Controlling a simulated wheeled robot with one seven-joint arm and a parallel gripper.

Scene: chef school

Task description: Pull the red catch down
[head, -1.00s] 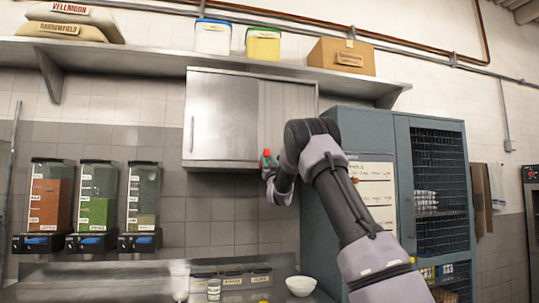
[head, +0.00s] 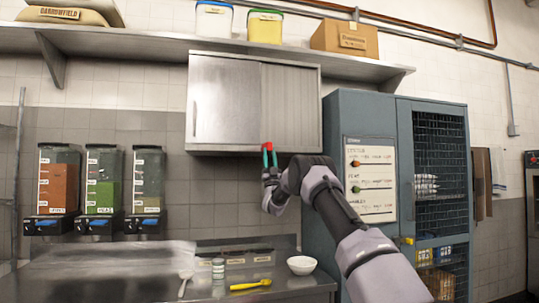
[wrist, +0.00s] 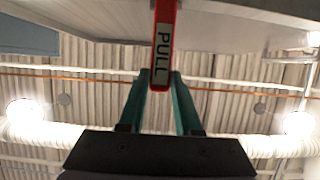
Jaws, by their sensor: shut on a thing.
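The red catch (head: 269,146) hangs at the lower front of the steel wall cabinet (head: 224,104). In the wrist view the fingers (wrist: 160,82) are closed on the lower end of the catch, one on each side. The catch's upper end is out of the wrist view.
A blue-grey locker (head: 372,119) with a mesh door stands close to the right of my arm. Several food dispensers (head: 102,183) hang at the left. Below is a steel counter (head: 215,290) with a white bowl (head: 301,265) and a yellow utensil (head: 250,285).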

